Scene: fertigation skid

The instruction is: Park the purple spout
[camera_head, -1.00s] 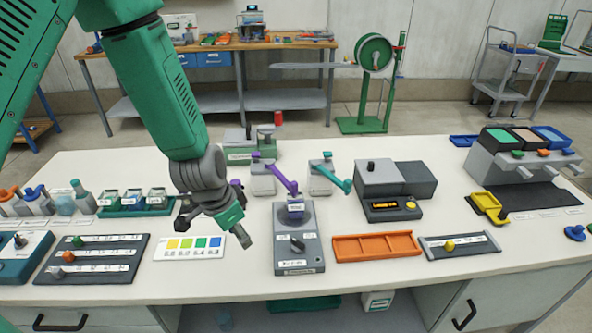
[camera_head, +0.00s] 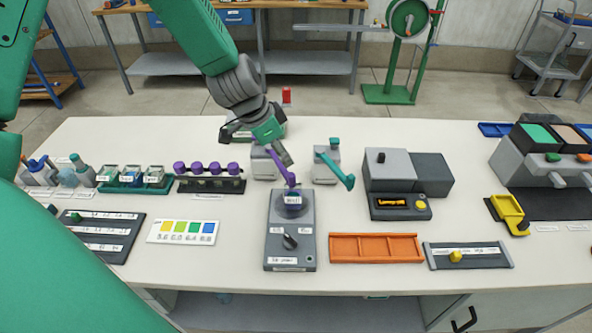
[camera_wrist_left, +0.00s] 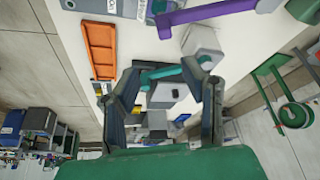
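The purple spout (camera_head: 281,165) is an arm on a small white-and-grey stand (camera_head: 263,167). It slants forward and right, its end over a small cup (camera_head: 293,199) on the grey device (camera_head: 291,240). In the left wrist view the purple spout (camera_wrist_left: 207,12) crosses the top. My left gripper (camera_head: 286,158) is right by the spout's upper part in the head view; contact cannot be told. In the left wrist view my left gripper (camera_wrist_left: 170,72) has its fingers spread, with the spout beyond them, not between them. My right gripper is not in view.
A teal spout (camera_head: 338,170) on its own stand is close on the right. A grey machine (camera_head: 390,165) stands further right. An orange tray (camera_head: 376,247) lies in front. A rack with purple knobs (camera_head: 209,184) is left of the stand.

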